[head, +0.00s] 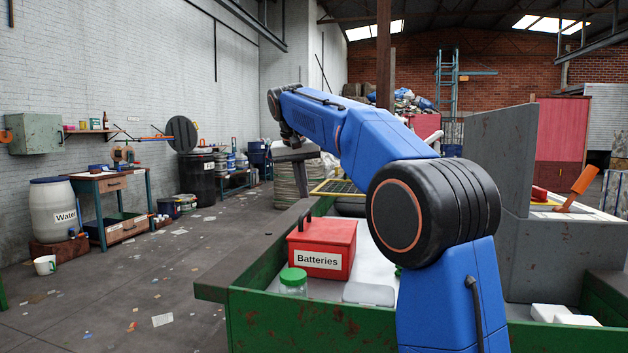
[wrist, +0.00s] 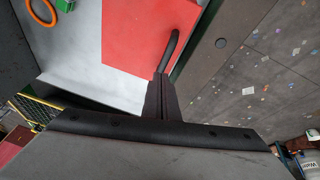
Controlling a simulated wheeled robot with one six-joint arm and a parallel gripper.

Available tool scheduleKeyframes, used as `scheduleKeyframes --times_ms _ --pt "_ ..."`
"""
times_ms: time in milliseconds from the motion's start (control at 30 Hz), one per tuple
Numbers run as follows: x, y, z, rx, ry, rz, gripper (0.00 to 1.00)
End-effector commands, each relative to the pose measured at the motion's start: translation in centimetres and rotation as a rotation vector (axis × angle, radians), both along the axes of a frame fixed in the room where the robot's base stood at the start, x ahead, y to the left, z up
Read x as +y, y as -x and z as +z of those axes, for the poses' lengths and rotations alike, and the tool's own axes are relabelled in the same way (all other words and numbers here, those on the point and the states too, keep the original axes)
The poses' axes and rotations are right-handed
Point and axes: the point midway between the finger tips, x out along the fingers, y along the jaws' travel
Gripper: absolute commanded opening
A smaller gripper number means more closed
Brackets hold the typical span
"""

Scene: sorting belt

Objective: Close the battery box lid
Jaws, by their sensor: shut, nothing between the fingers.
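The red battery box (head: 320,262), labelled "Batteries", stands on the pale bed of the green-sided belt in the head view. Its red lid (head: 328,231) lies over the top and looks down flat; I cannot tell whether a small gap remains. A black handle (head: 308,215) rises at the lid's far left edge. In the wrist view the red lid (wrist: 135,35) fills the upper middle, with the handle (wrist: 171,50) along its right side. My gripper (wrist: 161,78) is shut and empty. Its fingertips appear close to the handle's lower end; contact cannot be told.
A jar with a green lid (head: 293,277) and a pale flat item (head: 368,293) sit in front of the box. The green side wall (head: 300,322) edges the belt. A grey upright panel (head: 502,155) stands to the right. Open floor (head: 150,280) lies to the left.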

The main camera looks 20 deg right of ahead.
Motion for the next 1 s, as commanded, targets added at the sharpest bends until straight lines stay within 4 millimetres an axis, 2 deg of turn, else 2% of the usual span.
scheduleKeyframes --times_ms 200,300,500,1000 --pt "1.7 -1.1 -2.6 0.046 0.067 0.002 0.00" --pt "2.1 -1.4 -3.6 0.080 0.119 0.002 0.00" --pt "2.6 -1.7 -5.0 0.077 0.115 0.001 0.00" --pt "2.9 -1.9 -5.8 0.076 0.114 0.000 0.00"
